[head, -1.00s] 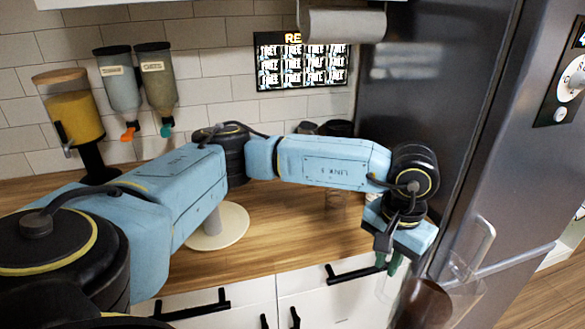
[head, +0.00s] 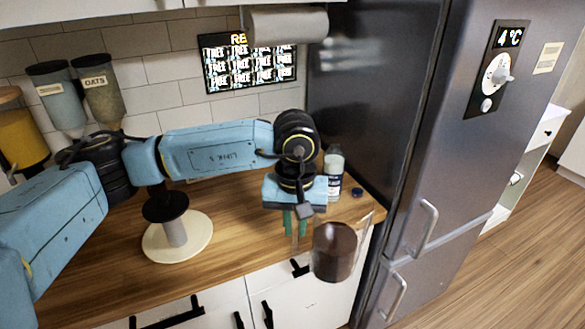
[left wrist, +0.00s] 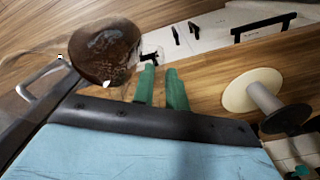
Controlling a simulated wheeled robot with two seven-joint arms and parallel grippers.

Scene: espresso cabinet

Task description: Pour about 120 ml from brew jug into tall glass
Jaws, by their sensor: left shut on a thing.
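My left gripper (head: 295,222) has green fingertips and is shut on the brew jug, at its handle side. The jug is clear, with dark brown coffee (head: 334,250) in it. It hangs in the air by the counter's front right edge, in front of the white cabinet. In the left wrist view the brown coffee (left wrist: 105,52) shows left of the green fingers (left wrist: 161,88). I cannot make out the tall glass; my left arm covers part of the counter. My right gripper is not in view.
A bottle (head: 334,172) and a small blue cap (head: 357,192) are on the counter (head: 235,225) near the dark fridge (head: 440,120). A cream round base with a post (head: 160,245) stands left. Oats and other dispensers (head: 100,95) are at the back left.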

